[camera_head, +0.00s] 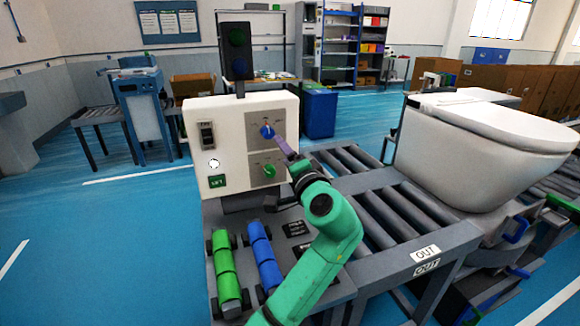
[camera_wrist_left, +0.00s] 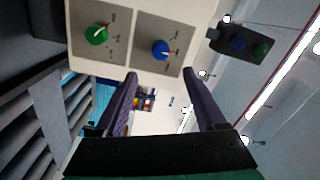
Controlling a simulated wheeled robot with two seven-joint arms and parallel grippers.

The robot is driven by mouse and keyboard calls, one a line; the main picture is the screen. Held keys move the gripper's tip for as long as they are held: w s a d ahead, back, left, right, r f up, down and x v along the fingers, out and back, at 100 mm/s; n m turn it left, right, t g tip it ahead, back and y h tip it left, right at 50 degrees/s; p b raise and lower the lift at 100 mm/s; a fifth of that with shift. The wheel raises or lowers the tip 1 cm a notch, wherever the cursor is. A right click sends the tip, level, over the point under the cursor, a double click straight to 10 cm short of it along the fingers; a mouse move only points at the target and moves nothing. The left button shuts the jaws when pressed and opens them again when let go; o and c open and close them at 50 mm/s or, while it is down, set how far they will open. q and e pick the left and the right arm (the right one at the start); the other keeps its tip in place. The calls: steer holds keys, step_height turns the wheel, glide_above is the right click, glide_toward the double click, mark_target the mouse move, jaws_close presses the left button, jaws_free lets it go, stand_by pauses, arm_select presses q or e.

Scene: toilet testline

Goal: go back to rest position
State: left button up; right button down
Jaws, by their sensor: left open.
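My left gripper (camera_head: 284,147) is in front of the white control panel (camera_head: 230,112), its purple fingers pointing at the blue knob (camera_head: 267,131). In the left wrist view, my left gripper (camera_wrist_left: 162,76) has its two fingers spread apart with nothing between them. The blue knob (camera_wrist_left: 160,49) shows just beyond the fingertips, and the green knob (camera_wrist_left: 97,35) is to its left. In the head view the green knob (camera_head: 269,171) sits below the blue one. The exact gap to the panel cannot be told. My right gripper is not in view.
A white toilet (camera_head: 460,150) rests at the right beside the roller conveyor (camera_head: 385,205). Green rollers (camera_head: 226,270) and blue rollers (camera_head: 262,255) lie below the panel. A dark signal light (camera_head: 237,50) stands on the panel top. Open blue floor (camera_head: 110,240) is at the left.

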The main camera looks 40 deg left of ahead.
arm_select(q)
steer(key=v, duration=0.3)
steer(key=shift+s+d, duration=0.25)
steer(key=shift+r, duration=0.1)
